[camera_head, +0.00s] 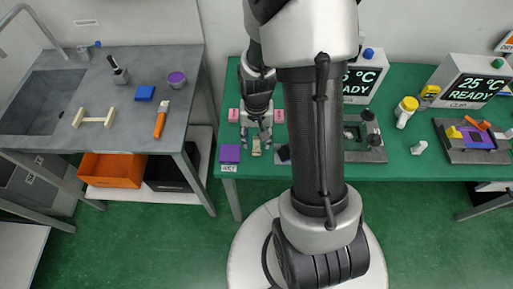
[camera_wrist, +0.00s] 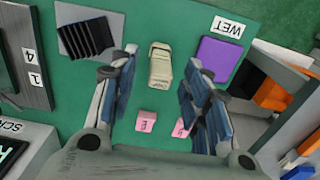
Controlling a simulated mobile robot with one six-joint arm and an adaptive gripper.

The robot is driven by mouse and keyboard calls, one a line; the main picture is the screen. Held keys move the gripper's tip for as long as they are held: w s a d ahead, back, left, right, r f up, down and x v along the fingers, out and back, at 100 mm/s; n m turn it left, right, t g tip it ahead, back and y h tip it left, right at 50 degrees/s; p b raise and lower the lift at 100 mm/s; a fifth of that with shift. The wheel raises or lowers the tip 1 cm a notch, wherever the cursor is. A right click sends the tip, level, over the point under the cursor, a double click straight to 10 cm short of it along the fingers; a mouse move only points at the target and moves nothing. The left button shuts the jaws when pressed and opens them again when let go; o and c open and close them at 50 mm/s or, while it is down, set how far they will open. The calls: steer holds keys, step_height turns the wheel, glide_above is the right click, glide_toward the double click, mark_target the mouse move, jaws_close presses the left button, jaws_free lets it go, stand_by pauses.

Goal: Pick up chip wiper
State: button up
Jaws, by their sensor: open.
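No thing is labelled as the chip wiper. A small beige, rounded block (camera_wrist: 160,65) lies on the green table between the fingers of my gripper (camera_wrist: 162,72) in the wrist view, and it also shows in the head view (camera_head: 256,146). My gripper (camera_head: 256,139) is open and points down over the table's front edge area. A gap shows on both sides of the block, and no finger visibly touches it. I cannot tell the exact height of the fingertips above the table.
A purple pad (camera_wrist: 217,60) beside a WET label (camera_wrist: 228,27) and a black ridged piece (camera_wrist: 88,38) flank the block. Two pink blocks (camera_wrist: 146,121) are near the gripper's palm. A grey sink bench (camera_head: 130,75) stands left, past a gap.

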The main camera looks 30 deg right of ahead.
mark_target(256, 146)
step_height(256, 146, down, 3)
steer(key=shift+f+b, duration=0.1)
steer(key=shift+b, duration=0.35)
steer(key=c, duration=1)
